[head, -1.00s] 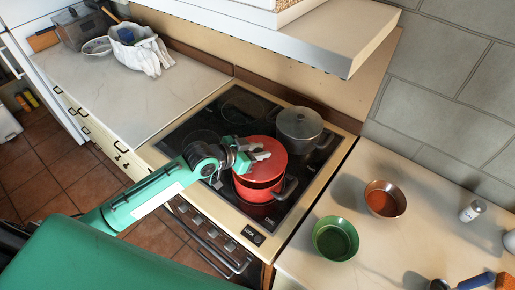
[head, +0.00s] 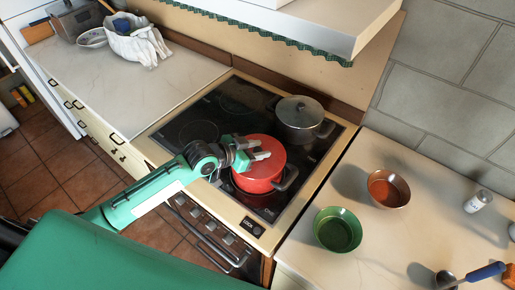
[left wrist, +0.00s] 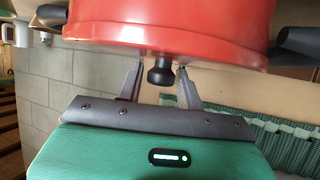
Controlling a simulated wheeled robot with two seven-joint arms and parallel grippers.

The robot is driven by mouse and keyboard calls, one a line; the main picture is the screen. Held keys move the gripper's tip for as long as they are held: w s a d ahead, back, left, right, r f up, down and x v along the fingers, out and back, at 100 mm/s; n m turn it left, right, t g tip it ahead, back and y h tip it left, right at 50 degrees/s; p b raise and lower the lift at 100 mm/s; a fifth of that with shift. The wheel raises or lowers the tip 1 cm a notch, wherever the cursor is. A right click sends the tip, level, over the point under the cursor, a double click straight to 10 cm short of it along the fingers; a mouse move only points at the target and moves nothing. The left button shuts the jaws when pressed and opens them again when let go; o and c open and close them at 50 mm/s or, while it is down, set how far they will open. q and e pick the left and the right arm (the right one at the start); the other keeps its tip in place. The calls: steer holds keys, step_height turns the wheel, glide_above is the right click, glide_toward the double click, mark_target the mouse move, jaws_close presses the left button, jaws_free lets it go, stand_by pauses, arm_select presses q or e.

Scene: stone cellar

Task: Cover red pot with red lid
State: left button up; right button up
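The red pot (head: 258,184) stands on the black glass stove, its dark handle toward the lower right. The red lid (head: 262,153) lies on top of it and looks level. In the left wrist view the red lid (left wrist: 175,50) shows from close by, with its dark knob (left wrist: 160,72) between my fingers. My left gripper (head: 260,150) is over the lid, its arm coming from the left. Its fingers (left wrist: 158,82) are open on both sides of the knob, with a visible gap to it. My right gripper is not in view.
A grey lidded pot (head: 300,118) stands close behind the red pot. A green bowl (head: 337,230), a copper bowl (head: 388,188) and a white shaker (head: 478,201) stand on the right counter. The range hood (head: 320,25) overhangs the back of the stove.

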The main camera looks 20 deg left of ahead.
arm_select(q)
steer(key=shift+o, duration=1.1)
steer(key=shift+s+a+r, duration=0.15)
steer(key=shift+s+a, duration=0.2)
steer(key=shift+s, duration=0.05)
steer(key=b+v, duration=0.4)
steer(key=v, duration=0.8)
steer(key=shift+s+a+r, duration=0.2)
steer(key=shift+s, duration=0.05)
